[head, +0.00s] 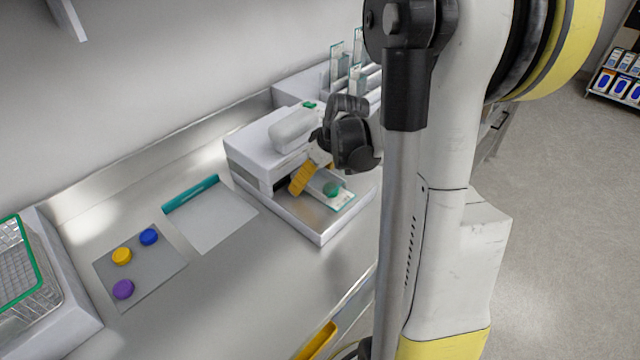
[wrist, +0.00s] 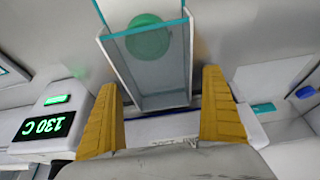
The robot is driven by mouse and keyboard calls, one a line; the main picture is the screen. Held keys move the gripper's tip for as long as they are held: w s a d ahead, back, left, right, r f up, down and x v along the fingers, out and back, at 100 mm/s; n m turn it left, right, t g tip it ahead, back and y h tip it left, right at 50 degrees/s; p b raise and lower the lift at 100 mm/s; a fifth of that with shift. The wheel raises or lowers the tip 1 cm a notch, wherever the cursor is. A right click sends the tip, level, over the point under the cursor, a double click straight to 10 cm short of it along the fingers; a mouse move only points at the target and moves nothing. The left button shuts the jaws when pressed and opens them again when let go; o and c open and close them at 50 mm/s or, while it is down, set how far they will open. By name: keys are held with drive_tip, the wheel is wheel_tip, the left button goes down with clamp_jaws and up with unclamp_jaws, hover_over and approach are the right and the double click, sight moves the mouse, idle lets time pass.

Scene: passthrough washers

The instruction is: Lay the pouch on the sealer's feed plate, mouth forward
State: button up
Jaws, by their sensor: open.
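The pouch (head: 343,200) is clear with teal edging and a green disc inside. In the head view it is over the steel feed plate (head: 316,229) at the front of the white sealer (head: 257,157). My gripper (head: 312,186) is above the plate, its yellow fingers pointing down toward the sealer's front. In the wrist view the pouch (wrist: 172,75) shows beyond and between the spread fingers of my gripper (wrist: 160,92), with a gap on each side. The gripper is open. Which end is the mouth, I cannot tell for sure.
The sealer's display (wrist: 48,126) reads 130 C. A rack with upright clear pouches (head: 337,62) stands behind. To the left lie a pale sheet with a teal edge (head: 215,218), a grey mat (head: 155,279) with coloured discs, and a green-rimmed wire basket (head: 22,270).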

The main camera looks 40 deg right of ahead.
drive_tip(key=c, duration=1.3)
drive_tip(key=shift+r, duration=0.1)
